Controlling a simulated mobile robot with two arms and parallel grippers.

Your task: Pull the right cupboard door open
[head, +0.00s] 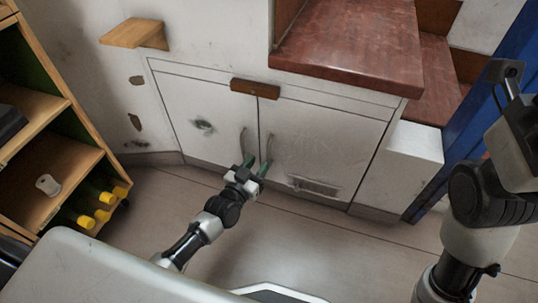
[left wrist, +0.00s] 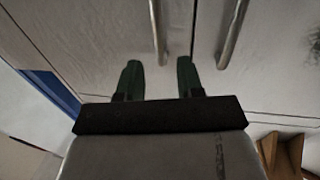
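The white cupboard has a left door (head: 205,115) and a right door (head: 318,150), both looking shut, with a seam between them. Each has an upright metal bar handle near the seam: the left handle (head: 243,140) and the right handle (head: 269,146). My left gripper (head: 257,166) is open at the handles' lower ends. In the left wrist view its two green fingers (left wrist: 158,78) stand apart, with the right door's handle (left wrist: 157,32) running down between them; contact cannot be told. The left door's handle (left wrist: 231,32) lies outside the fingers.
Red-brown stair treads (head: 350,45) rise above the cupboard, with a blue post (head: 490,100) at the right. A wooden shelf unit (head: 40,150) with yellow-capped bottles stands at the left. The floor (head: 330,245) before the doors looks clear except for my arm.

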